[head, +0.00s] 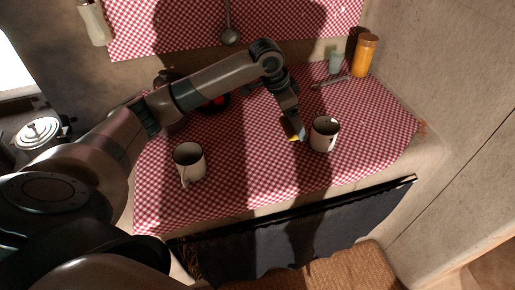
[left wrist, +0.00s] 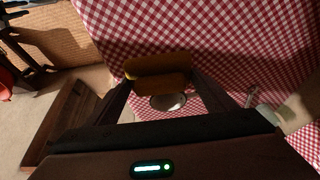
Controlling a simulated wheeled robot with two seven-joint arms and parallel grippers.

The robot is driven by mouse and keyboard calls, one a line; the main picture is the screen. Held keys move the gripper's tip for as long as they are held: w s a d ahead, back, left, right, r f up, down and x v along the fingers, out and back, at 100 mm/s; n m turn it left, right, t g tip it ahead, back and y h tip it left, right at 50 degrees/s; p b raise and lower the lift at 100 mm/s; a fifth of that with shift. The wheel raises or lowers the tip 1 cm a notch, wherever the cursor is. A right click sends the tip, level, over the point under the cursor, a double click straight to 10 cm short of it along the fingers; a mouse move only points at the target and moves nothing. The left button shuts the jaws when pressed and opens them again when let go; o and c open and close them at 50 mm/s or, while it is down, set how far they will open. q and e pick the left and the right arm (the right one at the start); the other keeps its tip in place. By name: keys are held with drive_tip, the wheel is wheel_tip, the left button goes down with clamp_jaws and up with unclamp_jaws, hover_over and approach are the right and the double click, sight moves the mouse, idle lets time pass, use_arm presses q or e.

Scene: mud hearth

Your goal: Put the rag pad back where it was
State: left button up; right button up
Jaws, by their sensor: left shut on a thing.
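The rag pad (left wrist: 158,75) is a brownish pad with a yellow edge, held between the fingers of my left gripper (left wrist: 160,88) in the left wrist view. In the head view only a small yellow bit of the pad (head: 293,138) shows below my left gripper (head: 297,134). The gripper is shut on it over the checked cloth, just left of a white enamel mug (head: 324,134). Whether the pad touches the cloth is not clear. My right gripper is out of view.
The red-and-white checked cloth (head: 245,165) covers the ledge. Another white mug (head: 189,162) stands front left. An orange jar (head: 364,55) and a pale green cup (head: 336,62) stand at the back right. A lidded metal pot (head: 38,133) is at far left. The cloth's front middle is clear.

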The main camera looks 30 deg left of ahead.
use_arm(q)
drive_tip(key=s+a+f, duration=0.2)
drive_tip(key=s+a+f+p, duration=0.1)
drive_tip(key=s+a, duration=0.1)
drive_tip(key=a, duration=0.1)
drive_tip(key=s+a+f+p, duration=0.1)
drive_tip(key=s+a+f, duration=0.1)
drive_tip(key=a, duration=0.1)
drive_tip(key=shift+s+f, duration=0.1)
drive_tip(key=shift+f, duration=0.25)
drive_tip(key=shift+s+a+f+p, duration=0.25)
drive_tip(key=shift+a+f+p, duration=0.05)
drive_tip(key=shift+p, duration=0.05)
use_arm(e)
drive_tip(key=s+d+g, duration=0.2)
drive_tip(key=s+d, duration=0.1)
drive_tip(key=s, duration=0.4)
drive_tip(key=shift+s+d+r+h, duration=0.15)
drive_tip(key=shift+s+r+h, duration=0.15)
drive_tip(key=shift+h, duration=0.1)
use_arm(q)
drive_tip(key=shift+f+p, duration=0.6)
drive_tip(key=shift+f, duration=1.4)
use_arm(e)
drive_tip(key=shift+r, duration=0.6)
use_arm(q)
drive_tip(key=shift+f, duration=0.2)
drive_tip(key=o, duration=1.2)
